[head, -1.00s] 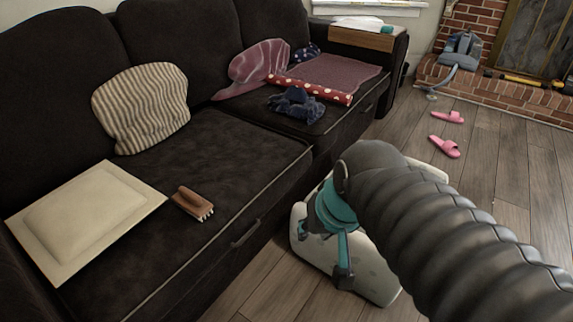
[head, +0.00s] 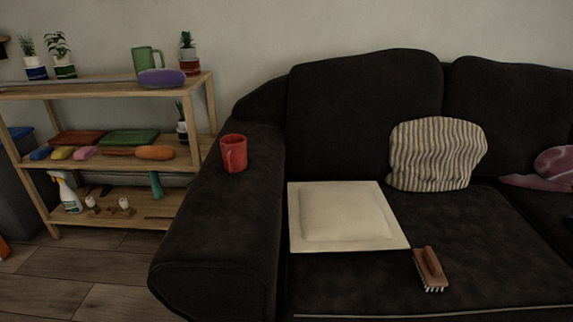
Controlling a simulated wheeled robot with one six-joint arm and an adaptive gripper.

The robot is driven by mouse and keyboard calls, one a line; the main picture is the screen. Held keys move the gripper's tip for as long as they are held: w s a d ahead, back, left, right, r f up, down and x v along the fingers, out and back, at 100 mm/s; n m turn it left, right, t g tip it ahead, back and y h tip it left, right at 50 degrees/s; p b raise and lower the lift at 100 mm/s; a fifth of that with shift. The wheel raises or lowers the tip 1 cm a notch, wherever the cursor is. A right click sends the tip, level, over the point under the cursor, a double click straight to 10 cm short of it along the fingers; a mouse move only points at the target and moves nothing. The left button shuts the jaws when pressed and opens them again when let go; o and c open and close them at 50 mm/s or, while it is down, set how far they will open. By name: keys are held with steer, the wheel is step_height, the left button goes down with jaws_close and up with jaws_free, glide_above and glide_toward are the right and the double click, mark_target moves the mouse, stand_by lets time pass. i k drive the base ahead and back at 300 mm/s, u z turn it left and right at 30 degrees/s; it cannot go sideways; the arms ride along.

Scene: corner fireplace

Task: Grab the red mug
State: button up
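The red mug (head: 233,153) stands upright on the left armrest of the dark sofa, toward the back of the armrest. Its handle faces the front. Nothing touches it apart from the armrest (head: 215,215). My gripper is not in the present head view, so I cannot see whether it is open or holds anything.
On the sofa seat (head: 470,240) lie a cream square cushion or tray (head: 345,215), a brown brush (head: 430,269) and a striped pillow (head: 436,153). A wooden shelf (head: 105,90) with plants, a green mug (head: 146,62) and sponges stands to the left. Floor (head: 90,280) is clear at lower left.

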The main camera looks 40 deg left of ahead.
mark_target(234, 147)
steer(key=u, duration=2.25)
steer(key=k, duration=0.3)
steer(key=u, duration=1.4)
steer(key=i, duration=0.9)
steer(key=z, duration=1.15)
steer(key=i, duration=0.7)
steer(key=z, duration=0.75)
